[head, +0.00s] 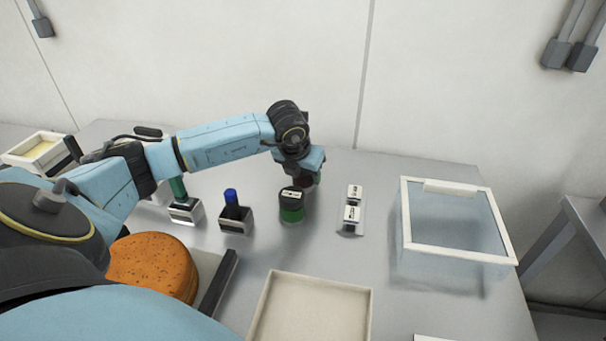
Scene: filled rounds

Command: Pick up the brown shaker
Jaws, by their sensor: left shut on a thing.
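My left arm reaches in from the left, and my left gripper (306,175) points down over the far middle of the table. It is shut on a small brown thing (316,179), taken to be the brown shaker. Most of the shaker is hidden behind the gripper and the dark-lidded green jar (291,209) in front. I cannot tell whether the shaker touches the table. My right gripper is not in view.
On the grey table (385,275), a blue-capped bottle (231,204) and a green item (178,188) stand left of the jar. White-labelled pieces (353,214) and a clear bin (455,255) are right. An empty tray (313,312) and an orange-brown round (153,262) are nearer.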

